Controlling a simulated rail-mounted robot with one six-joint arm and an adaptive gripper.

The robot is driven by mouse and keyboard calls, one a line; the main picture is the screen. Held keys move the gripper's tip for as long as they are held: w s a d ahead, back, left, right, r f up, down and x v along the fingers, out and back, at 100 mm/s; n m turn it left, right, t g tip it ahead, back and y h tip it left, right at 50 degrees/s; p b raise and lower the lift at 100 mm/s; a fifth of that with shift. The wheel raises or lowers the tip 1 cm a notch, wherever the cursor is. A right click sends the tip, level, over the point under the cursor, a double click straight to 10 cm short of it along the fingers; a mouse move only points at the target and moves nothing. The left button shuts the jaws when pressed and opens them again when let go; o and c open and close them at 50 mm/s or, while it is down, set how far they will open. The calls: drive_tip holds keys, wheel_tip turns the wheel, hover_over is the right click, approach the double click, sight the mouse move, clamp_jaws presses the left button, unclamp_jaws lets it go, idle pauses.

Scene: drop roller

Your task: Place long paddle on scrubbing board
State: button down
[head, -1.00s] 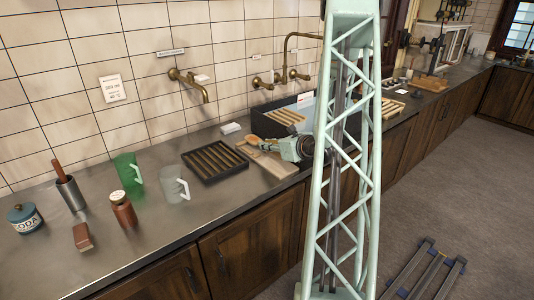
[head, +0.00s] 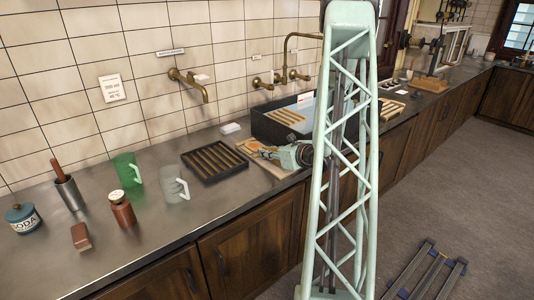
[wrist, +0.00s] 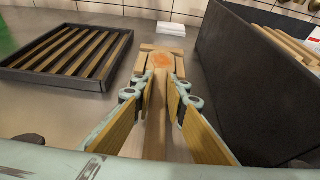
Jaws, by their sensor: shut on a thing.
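My gripper (wrist: 155,115) is shut on the long wooden paddle (wrist: 160,62), whose handle runs back between the fingers. In the head view, the board (head: 279,171) lies on the counter between the slatted tray and the sink, partly hidden by my gripper (head: 265,153). I take this board to be the scrubbing board, though a ribbed wooden piece (head: 288,116) also shows in the sink.
A black tray with wooden slats (wrist: 68,52) lies left of the board. The dark sink (wrist: 235,80) rises close on the right. A small white block (wrist: 171,28) lies behind. A clear jug (head: 175,184) and a green jug (head: 127,171) stand farther left.

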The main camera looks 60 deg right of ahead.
drive_tip(key=shift+f, duration=0.15)
drive_tip(key=c, duration=2.6)
unclamp_jaws()
drive_tip(key=shift+o, duration=0.2)
drive_tip(key=shift+r, duration=0.2)
drive_tip(key=shift+p+v, duration=1.05)
drive_tip(key=shift+v, duration=5)
